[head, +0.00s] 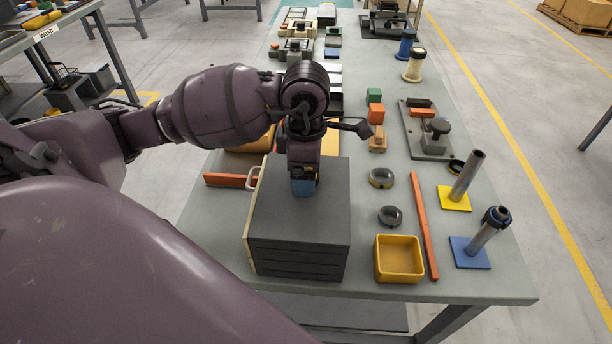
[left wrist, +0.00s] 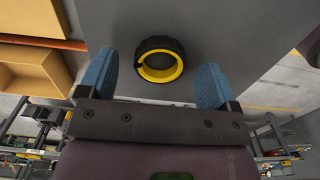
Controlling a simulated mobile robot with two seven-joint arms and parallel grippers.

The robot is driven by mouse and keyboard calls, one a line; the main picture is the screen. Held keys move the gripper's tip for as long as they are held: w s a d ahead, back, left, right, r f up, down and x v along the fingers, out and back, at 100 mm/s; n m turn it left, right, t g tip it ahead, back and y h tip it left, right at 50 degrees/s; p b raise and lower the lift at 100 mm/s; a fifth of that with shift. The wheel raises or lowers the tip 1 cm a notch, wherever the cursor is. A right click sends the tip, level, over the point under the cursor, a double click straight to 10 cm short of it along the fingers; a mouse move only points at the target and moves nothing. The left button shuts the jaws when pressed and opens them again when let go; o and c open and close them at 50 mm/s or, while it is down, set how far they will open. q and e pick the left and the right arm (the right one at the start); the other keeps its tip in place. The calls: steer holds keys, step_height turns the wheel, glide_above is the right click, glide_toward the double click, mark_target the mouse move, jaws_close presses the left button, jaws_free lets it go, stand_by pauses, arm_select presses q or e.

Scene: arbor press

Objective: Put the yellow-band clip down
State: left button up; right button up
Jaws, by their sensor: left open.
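The yellow-band clip (left wrist: 160,60), a black ring with a yellow inner band, appears in the left wrist view against a plain grey surface, which looks like the top of the dark grey drawer cabinet (head: 268,210). My left gripper (head: 304,186) is over that cabinet top in the head view. Its blue fingers are open in the left wrist view (left wrist: 155,82), one on each side of the clip, with gaps visible. I cannot make out the clip in the head view, where the gripper covers that spot. My right gripper is not in view.
Right of the cabinet are a yellow bin (head: 400,276), loose rings (head: 381,178) (head: 390,216) and an orange bar (head: 424,225). Posts stand on a yellow base (head: 454,203) and a blue base (head: 470,258). A light handle (head: 252,178) juts from the cabinet's left side.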

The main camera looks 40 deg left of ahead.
arm_select(q)
steer(key=shift+f, duration=0.3)
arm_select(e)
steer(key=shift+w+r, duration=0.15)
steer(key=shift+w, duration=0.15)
arm_select(q)
steer(key=c, duration=1.1)
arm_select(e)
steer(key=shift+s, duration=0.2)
